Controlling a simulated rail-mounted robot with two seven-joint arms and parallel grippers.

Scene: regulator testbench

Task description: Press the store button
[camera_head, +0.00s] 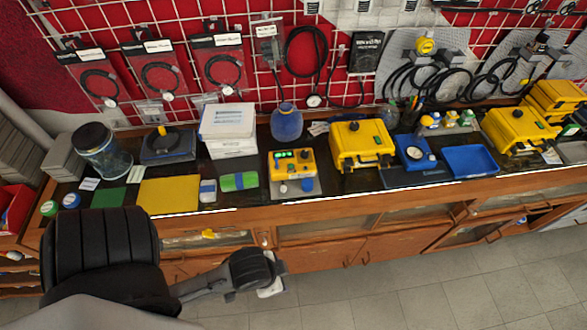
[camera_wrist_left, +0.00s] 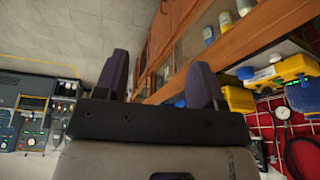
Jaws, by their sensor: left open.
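A yellow instrument (camera_head: 292,164) with a lit green display and small controls stands on the bench, left of the larger yellow cases. I cannot read its labels, so I cannot tell which control is the store button. My left arm reaches in front of the bench, and its dark wrist end (camera_head: 262,270) is below and left of the instrument, apart from it. In the left wrist view my left gripper (camera_wrist_left: 160,82) has its two dark fingers spread with nothing between them. My right gripper is in neither view.
A blue rounded container (camera_head: 287,123) stands behind the instrument. The bench front edge and wooden cabinets (camera_head: 390,247) lie near my arm; floor beyond is clear.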

